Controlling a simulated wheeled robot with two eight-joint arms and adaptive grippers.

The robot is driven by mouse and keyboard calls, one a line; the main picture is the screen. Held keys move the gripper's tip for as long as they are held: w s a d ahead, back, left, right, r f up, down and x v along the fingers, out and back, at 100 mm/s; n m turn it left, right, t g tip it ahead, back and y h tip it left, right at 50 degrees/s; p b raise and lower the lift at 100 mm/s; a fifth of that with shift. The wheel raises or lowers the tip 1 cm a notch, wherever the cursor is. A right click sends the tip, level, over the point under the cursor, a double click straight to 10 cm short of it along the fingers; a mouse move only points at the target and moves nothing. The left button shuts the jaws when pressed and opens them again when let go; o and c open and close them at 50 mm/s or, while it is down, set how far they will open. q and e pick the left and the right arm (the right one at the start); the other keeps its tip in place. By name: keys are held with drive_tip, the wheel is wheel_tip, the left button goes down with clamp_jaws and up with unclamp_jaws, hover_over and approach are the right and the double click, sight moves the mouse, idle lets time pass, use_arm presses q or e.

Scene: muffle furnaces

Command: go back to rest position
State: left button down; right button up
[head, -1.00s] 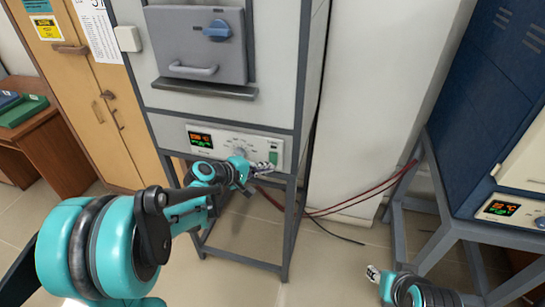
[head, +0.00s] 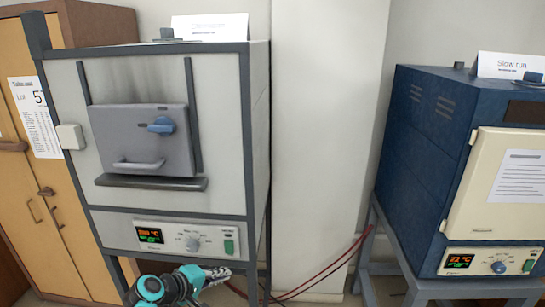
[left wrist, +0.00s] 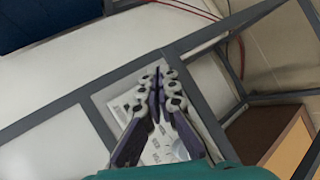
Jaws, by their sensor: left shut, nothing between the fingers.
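My left gripper (head: 217,274) shows at the bottom of the head view, just below the control panel (head: 172,237) of the grey furnace. In the left wrist view its fingers (left wrist: 160,75) are together and empty, in front of a pale panel with printed marks. My right gripper is out of the head view.
A blue furnace (head: 425,130) with a cream door (head: 510,180) stands on a grey frame at right. Red cables (head: 335,265) hang between the two furnaces. Wooden cabinets (head: 40,200) stand at left. A white column (head: 325,140) fills the gap behind.

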use_arm(q)
drive_tip(key=s+f+m+g+y+b, duration=0.1)
drive_tip(key=s+m+y, duration=0.5)
drive_tip(key=s, duration=1.5)
drive_tip(key=f+m+g, duration=0.1)
drive_tip(key=m, duration=0.3)
drive_tip(key=shift+s+a+f+b, duration=0.15)
drive_tip(key=shift+a+f+b, duration=0.15)
drive_tip(key=shift+a+f, duration=0.1)
